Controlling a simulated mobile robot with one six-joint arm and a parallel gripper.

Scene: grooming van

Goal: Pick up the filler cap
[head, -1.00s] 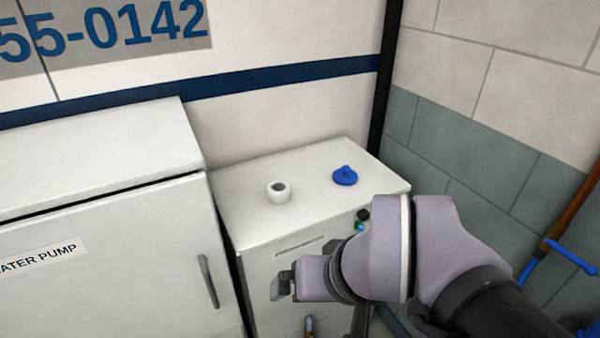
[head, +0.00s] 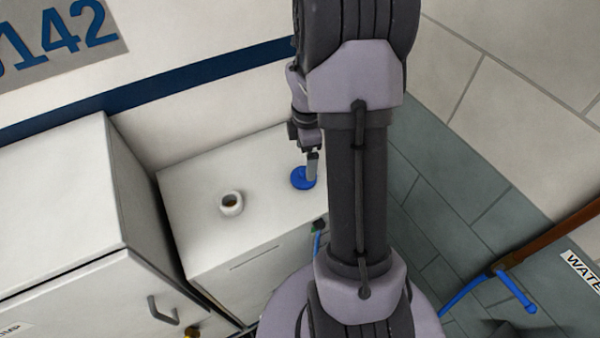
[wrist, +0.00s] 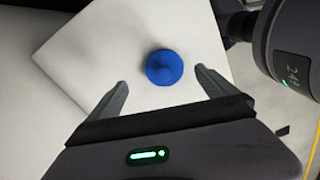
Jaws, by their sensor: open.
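The blue filler cap (head: 302,179) lies on top of the white cabinet, near its right side. In the wrist view the round cap (wrist: 164,67) with its raised middle sits a little beyond and between the two fingertips. My gripper (head: 312,160) points down over the cap in the head view, with a finger partly covering it. In the wrist view my gripper (wrist: 160,78) is open and empty, with clear gaps on both sides of the cap. How high the fingertips are above the cabinet top is hard to tell.
A short white filler neck (head: 231,203) stands on the same white cabinet top (head: 200,172), left of the cap. A taller white cabinet (head: 65,210) adjoins on the left.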

